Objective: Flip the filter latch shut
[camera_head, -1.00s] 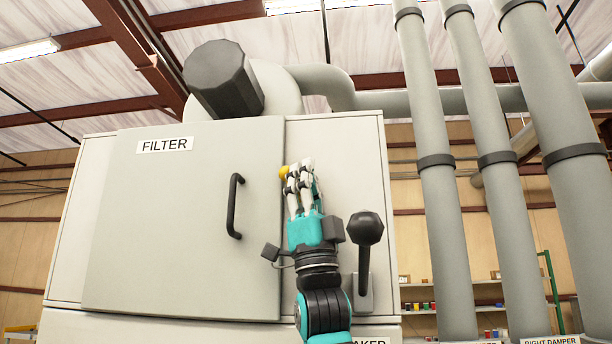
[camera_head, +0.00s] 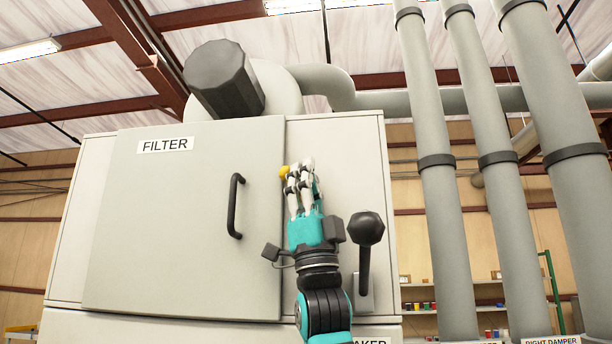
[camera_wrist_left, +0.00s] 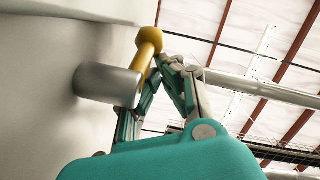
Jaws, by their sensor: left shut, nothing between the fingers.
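The filter latch shows in the left wrist view as a grey cylinder (camera_wrist_left: 107,84) on the cabinet face with a yellow knob-ended lever (camera_wrist_left: 149,42). In the head view only its yellow end (camera_head: 284,171) shows, at the left of my fingertips; the rest is hidden behind the gripper. My left gripper (camera_head: 300,168) is shut and empty, pointing up along the cabinet front. In the wrist view its fingertips (camera_wrist_left: 172,64) are right beside the yellow lever; I cannot tell whether they touch. The filter door (camera_head: 180,225), labelled FILTER, lies flat against the cabinet. My right gripper is not in view.
A black door handle (camera_head: 234,206) stands out left of my gripper. A lever with a black knob (camera_head: 366,229) stands close right of my wrist. Vertical grey pipes (camera_head: 456,190) rise farther right. Above the cabinet is a dark cylinder (camera_head: 224,79).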

